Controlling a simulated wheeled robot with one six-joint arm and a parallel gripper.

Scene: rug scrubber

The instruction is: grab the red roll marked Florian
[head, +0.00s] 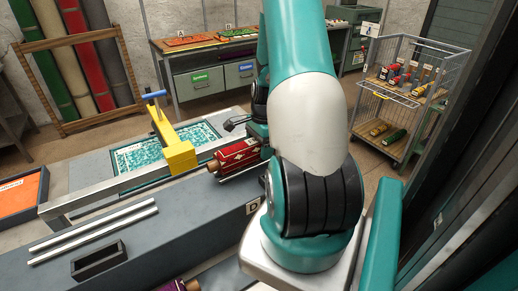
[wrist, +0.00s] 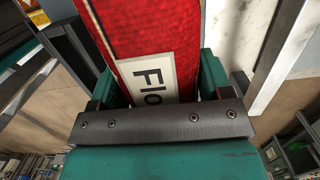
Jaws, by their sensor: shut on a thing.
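A red roll (wrist: 140,30) with a white label fills the upper middle of the wrist view. The label's visible letters read "Flo"; the rest is hidden by my gripper. My gripper (wrist: 162,82) is shut on this roll, with a green finger on each side of it. In the head view a red patterned roll (head: 238,157) with a brown end lies level at the grey bench, beside my arm's far end. It appears to be the held roll, but its label is too small to read there. My fingers are hidden behind my arm in that view.
A yellow bracket with a blue handle (head: 176,142) stands left of the roll, over a teal patterned rug (head: 135,157). A wire cart (head: 433,102) with several small rolls stands at right. A purple roll (head: 178,286) shows at the bottom edge. A back bench (head: 192,55) holds trays.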

